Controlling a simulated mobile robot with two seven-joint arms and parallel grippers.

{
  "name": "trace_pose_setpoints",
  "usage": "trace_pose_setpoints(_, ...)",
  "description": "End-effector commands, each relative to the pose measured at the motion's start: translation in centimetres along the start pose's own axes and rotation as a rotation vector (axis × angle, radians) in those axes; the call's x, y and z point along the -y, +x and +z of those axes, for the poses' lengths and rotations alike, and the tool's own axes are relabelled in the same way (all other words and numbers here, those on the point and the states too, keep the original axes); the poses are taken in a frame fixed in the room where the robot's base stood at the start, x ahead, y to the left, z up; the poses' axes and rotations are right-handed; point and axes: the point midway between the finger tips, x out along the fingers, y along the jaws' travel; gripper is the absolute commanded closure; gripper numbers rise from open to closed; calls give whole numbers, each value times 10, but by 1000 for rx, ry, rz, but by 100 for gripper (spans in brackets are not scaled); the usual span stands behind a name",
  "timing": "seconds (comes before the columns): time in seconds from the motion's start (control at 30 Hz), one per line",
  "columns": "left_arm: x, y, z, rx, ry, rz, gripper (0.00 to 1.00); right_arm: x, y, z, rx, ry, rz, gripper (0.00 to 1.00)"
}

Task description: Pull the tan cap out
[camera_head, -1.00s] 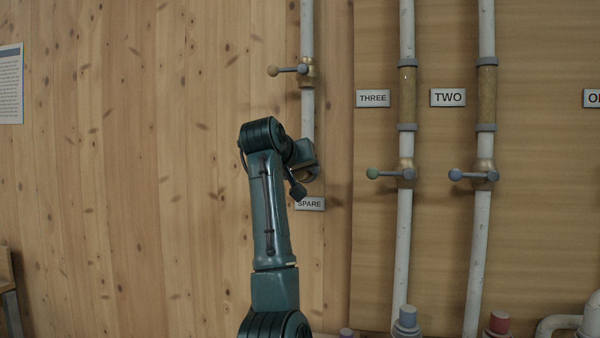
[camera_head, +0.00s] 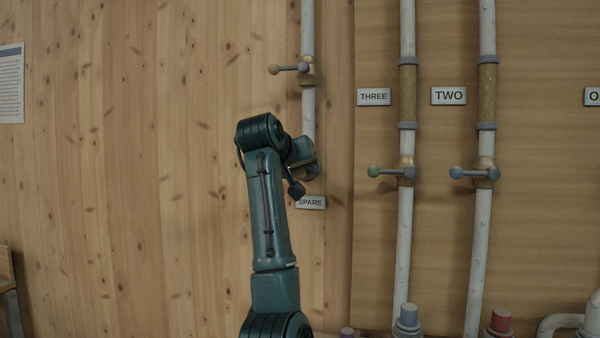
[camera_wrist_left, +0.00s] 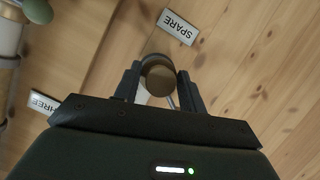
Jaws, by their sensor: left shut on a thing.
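My left gripper (camera_head: 306,170) is at the lower end of the pipe (camera_head: 308,112) above the SPARE label (camera_head: 310,202). In the left wrist view my left gripper (camera_wrist_left: 158,82) has its two dark fingers on either side of the round, brownish-tan cap (camera_wrist_left: 158,76) and is shut on it. The cap's round end faces the wrist camera. In the head view my arm and hand hide most of the cap, and I cannot tell whether it is still seated in the pipe. My right gripper is not in view.
A valve with a tan-knobbed lever (camera_head: 274,69) sits higher on the same pipe. To the right are pipes with a green-knobbed lever (camera_head: 374,172) and a blue-knobbed lever (camera_head: 456,173). The wooden wall (camera_head: 130,180) at left is mostly clear.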

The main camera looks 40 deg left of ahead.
Motion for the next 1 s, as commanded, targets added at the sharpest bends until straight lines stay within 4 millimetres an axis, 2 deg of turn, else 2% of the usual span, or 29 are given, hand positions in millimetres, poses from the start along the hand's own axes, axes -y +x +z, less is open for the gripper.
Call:
trace_pose_setpoints(0.37,0,-9,4,-2,0,1,86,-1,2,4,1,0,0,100)
trace_pose_setpoints(1.0,0,-44,19,-2,0,2,86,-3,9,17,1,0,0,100)
